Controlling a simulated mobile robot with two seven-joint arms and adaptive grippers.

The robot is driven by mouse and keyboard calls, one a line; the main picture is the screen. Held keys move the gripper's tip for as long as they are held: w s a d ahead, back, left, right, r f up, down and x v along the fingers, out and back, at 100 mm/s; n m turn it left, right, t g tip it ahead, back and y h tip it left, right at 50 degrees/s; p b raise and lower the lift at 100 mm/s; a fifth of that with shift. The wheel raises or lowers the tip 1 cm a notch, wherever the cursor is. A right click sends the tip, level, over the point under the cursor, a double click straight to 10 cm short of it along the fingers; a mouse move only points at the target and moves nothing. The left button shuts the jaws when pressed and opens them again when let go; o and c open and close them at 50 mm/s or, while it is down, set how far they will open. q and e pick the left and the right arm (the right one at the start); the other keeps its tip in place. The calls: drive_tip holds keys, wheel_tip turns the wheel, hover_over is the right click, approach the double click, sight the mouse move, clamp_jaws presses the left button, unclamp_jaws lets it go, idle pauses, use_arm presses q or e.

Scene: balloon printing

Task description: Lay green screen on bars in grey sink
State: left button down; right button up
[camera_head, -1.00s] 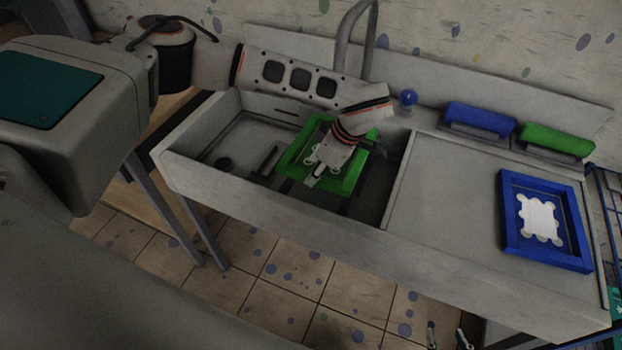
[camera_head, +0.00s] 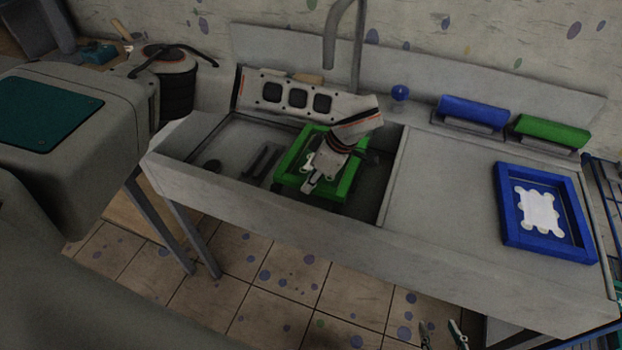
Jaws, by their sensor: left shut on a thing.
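The green screen (camera_head: 285,171) is a square green frame inside the grey sink (camera_head: 205,170), in the sink's right half. My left gripper (camera_head: 313,184) is shut on the green screen, reaching down from above and covering its middle. Dark bars (camera_head: 262,160) show in the sink just left of the screen. The screen hides what lies under it, so I cannot tell whether it fully rests on the bars. My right gripper (camera_head: 441,336) shows only its two fingertips at the bottom edge, spread apart and empty.
A blue screen (camera_head: 508,226) with a white pattern lies on the flat counter right of the sink. Blue (camera_head: 474,113) and green (camera_head: 552,133) holders stand along the back. A curved faucet (camera_head: 331,45) rises behind the sink. The counter's middle is clear.

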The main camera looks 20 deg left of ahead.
idle(0.3)
use_arm(q)
drive_tip(key=shift+f, duration=0.15)
idle(0.5)
drive_tip(key=shift+f, duration=0.2)
drive_tip(key=c, duration=1.8)
unclamp_jaws()
drive_tip(key=v, duration=1.2)
drive_tip(key=shift+d, duration=0.1)
